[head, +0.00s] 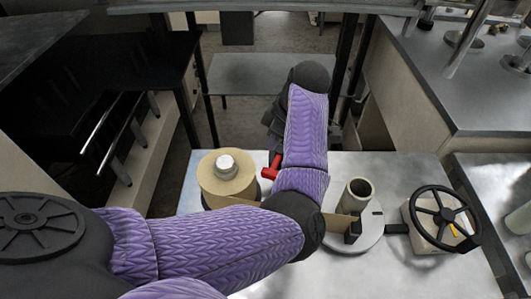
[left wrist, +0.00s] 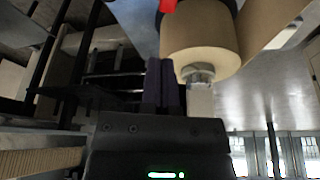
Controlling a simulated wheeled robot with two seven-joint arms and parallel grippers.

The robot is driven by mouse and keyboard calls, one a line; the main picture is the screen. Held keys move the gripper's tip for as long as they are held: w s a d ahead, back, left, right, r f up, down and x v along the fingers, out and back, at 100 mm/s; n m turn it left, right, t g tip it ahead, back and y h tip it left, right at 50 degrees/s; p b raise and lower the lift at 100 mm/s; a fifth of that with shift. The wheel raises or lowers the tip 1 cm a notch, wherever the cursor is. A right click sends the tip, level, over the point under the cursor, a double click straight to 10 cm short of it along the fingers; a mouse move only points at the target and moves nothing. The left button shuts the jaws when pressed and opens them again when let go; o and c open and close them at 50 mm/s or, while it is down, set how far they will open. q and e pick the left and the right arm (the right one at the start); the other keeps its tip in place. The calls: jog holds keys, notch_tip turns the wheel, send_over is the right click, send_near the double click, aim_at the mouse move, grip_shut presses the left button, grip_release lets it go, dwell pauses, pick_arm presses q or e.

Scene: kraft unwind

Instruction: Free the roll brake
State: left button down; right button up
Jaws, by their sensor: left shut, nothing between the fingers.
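The kraft paper roll (head: 227,180) sits on a spindle with a pale metal hub at the left of the table. A red brake lever (head: 271,168) stands at its right side, partly hidden by my left arm. In the left wrist view the roll (left wrist: 208,40) hangs at top right, with a red piece (left wrist: 168,5) cut off at the top edge. My left gripper (left wrist: 163,65) is shut and empty, its fingertips beside the roll and apart from the red piece. In the head view the wrist mostly hides it. My right gripper is not in view.
A kraft web passes under my left arm toward an empty tube (head: 356,196) on a round grey plate (head: 365,238). A black handwheel (head: 440,218) stands at the right of the table (head: 395,170). A counter with metal posts is at the upper right.

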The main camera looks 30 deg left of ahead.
aim_at(272, 165)
pick_arm(q)
jog(key=b+x, duration=0.2)
jog(key=x, duration=0.8)
jog(key=shift+b, duration=0.4)
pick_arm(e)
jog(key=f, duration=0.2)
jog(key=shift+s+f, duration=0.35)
